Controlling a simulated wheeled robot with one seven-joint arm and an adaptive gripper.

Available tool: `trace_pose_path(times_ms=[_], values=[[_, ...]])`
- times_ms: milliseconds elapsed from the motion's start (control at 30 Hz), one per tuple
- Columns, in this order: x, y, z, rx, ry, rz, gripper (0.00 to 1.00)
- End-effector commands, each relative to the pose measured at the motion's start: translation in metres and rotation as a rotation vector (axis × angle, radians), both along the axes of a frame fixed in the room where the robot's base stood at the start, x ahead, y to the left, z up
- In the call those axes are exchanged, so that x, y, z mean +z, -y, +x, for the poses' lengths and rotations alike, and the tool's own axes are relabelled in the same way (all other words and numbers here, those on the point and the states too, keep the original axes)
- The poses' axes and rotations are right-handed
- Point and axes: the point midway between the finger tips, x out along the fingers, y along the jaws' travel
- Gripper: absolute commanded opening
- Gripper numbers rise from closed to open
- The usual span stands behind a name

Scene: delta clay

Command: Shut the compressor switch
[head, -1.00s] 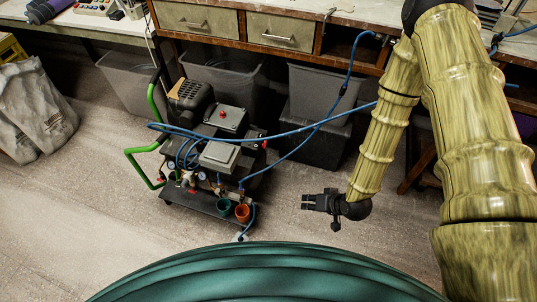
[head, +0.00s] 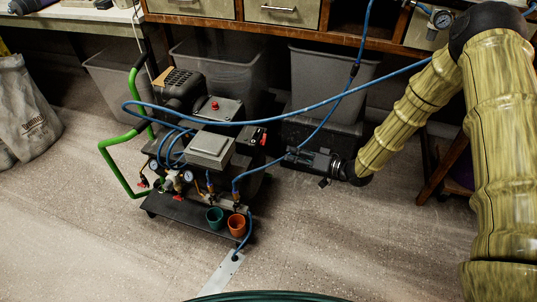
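The compressor (head: 208,145) stands on the floor left of centre, a dark wheeled unit with a bent green handle, gauges and blue hoses. A small red-and-black part (head: 263,138) sits at its right side beside a grey box lid (head: 208,149). A red knob (head: 214,105) sits on another grey box behind. I cannot tell for sure which part is the switch. My gripper (head: 291,157) is right of the compressor, pointing left towards it, with a small gap in the picture between them. A blue hose crosses by its tip, and its fingers are too dark to tell open from shut.
A blue hose (head: 310,112) arches over the compressor to the bench. Grey bins (head: 325,85) stand under the wooden bench (head: 285,12) behind. Green and orange cups (head: 236,225) sit on the compressor's front shelf.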

Motion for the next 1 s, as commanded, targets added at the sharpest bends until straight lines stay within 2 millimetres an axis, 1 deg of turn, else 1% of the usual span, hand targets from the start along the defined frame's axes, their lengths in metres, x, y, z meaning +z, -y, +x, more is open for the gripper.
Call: trace_pose_path(times_ms=[33, 200, 300, 467, 667, 833, 1000], values=[[-0.013, 0.001, 0.008, 0.02, 0.022, 0.02, 0.3], [-0.015, 0.003, 0.026, 0.103, 0.082, 0.082, 0.3], [-0.016, 0.005, 0.033, 0.148, 0.107, 0.107, 0.3], [-0.015, 0.009, 0.04, 0.204, 0.135, 0.133, 0.3], [-0.012, 0.009, 0.043, 0.234, 0.146, 0.145, 0.3], [-0.013, -0.004, 0.047, 0.235, 0.147, 0.145, 0.3], [-0.016, -0.029, 0.055, 0.236, 0.148, 0.145, 0.3]])
